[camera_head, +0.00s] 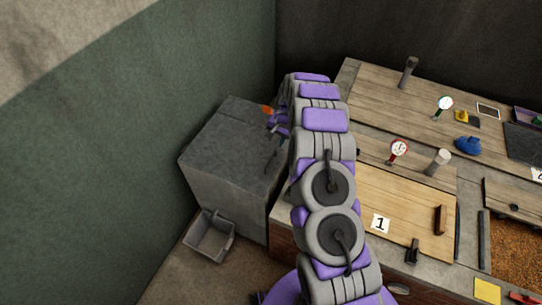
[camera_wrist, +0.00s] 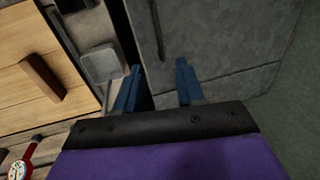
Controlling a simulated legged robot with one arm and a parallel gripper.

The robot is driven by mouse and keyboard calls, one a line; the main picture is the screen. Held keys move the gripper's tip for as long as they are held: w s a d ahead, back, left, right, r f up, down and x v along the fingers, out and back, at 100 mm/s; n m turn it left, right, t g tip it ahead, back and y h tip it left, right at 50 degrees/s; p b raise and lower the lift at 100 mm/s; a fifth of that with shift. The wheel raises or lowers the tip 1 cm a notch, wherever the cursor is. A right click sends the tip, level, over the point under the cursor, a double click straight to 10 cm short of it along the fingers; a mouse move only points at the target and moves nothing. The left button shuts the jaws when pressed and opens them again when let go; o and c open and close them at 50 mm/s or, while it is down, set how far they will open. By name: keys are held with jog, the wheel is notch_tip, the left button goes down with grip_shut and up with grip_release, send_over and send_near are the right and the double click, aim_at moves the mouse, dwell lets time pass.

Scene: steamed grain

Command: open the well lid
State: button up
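A pale wooden lid marked 1 (camera_head: 400,205) lies flat in the counter in the head view, with a brown bar handle (camera_head: 440,219) standing on it. It looks shut. I cannot tell for certain which cover is the well lid. In the wrist view a wooden panel with a brown bar handle (camera_wrist: 42,76) is at the left. My gripper (camera_wrist: 157,78) has its two blue fingers apart with nothing between them. It points at a grey surface with a thin dark handle (camera_wrist: 157,30). In the head view my gripper is mostly hidden behind my arm, near the grey block.
The grey block (camera_head: 225,135) stands left of the counter, with a grey bin (camera_head: 209,236) on the floor by it. A red-rimmed gauge (camera_head: 398,150), a grey post (camera_head: 438,162) and a blue item (camera_head: 468,145) stand on the counter. Green wall (camera_head: 120,140) bounds the left.

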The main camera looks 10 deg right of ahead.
aim_at(271, 157)
jog(key=f, duration=0.4)
jog(key=w+a+f+b, duration=0.1)
jog(key=f, duration=0.3)
jog(key=a+f, duration=0.1)
jog(key=f, duration=0.3)
jog(key=shift+w+f, duration=0.2)
jog(key=shift+f, duration=0.15)
jog(key=shift+d, duration=0.1)
grip_shut()
